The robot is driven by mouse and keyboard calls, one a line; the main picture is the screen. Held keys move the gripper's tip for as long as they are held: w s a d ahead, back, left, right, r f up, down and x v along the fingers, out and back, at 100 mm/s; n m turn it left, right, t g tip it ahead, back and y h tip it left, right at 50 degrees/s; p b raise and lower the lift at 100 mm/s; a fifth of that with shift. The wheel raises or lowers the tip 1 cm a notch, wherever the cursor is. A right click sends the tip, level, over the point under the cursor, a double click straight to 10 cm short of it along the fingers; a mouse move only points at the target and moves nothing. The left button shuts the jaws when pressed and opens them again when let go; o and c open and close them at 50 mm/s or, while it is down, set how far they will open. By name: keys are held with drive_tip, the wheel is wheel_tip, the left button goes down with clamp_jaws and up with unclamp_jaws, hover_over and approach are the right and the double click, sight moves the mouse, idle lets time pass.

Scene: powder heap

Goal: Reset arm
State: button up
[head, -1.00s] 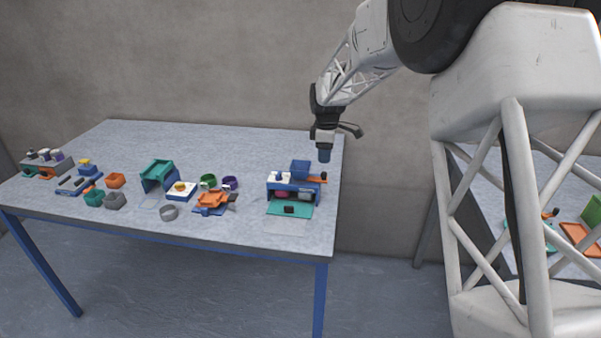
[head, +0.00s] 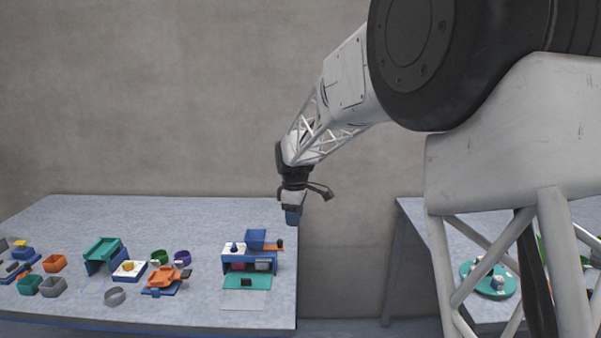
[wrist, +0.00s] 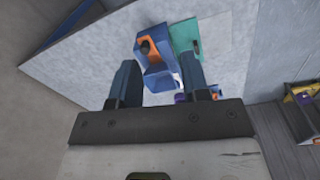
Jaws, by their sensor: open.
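My gripper (head: 293,214) hangs pointing down at the right edge of the left table (head: 200,209) in the head view. In the wrist view my gripper (wrist: 160,85) shows two dark blue fingers held apart with nothing between them. A blue and white machine (head: 250,258) with a blue hopper (head: 256,238) and a teal front plate (head: 247,281) stands on the table below and left of the gripper. The same machine (wrist: 151,48) shows beyond the fingers in the wrist view, apart from them.
Left of the machine are an orange tray device (head: 162,277), a teal stand (head: 103,251), a white block (head: 129,270) and several small bowls. A second table (head: 420,218) at right holds a teal round plate (head: 488,279). The left table's back is clear.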

drive_tip(key=s+d+r+m, duration=0.3)
drive_tip(key=s+d, duration=0.2)
drive_tip(key=s, duration=0.3)
drive_tip(key=s+d+r+m+t, duration=0.15)
drive_tip(key=s+d, duration=0.25)
drive_tip(key=s, duration=0.4)
drive_tip(key=s+d+r+m, duration=0.4)
drive_tip(key=s+d, duration=0.1)
drive_tip(key=s, duration=0.3)
drive_tip(key=s+d+f+m, duration=0.2)
drive_tip(key=s+d+m, duration=0.1)
drive_tip(key=s, duration=0.9)
drive_tip(key=s+d+f+m, duration=0.3)
drive_tip(key=s+m, duration=0.1)
drive_tip(key=s, duration=0.7)
drive_tip(key=shift+s+d+t, duration=0.35)
drive_tip(key=shift+d, duration=0.05)
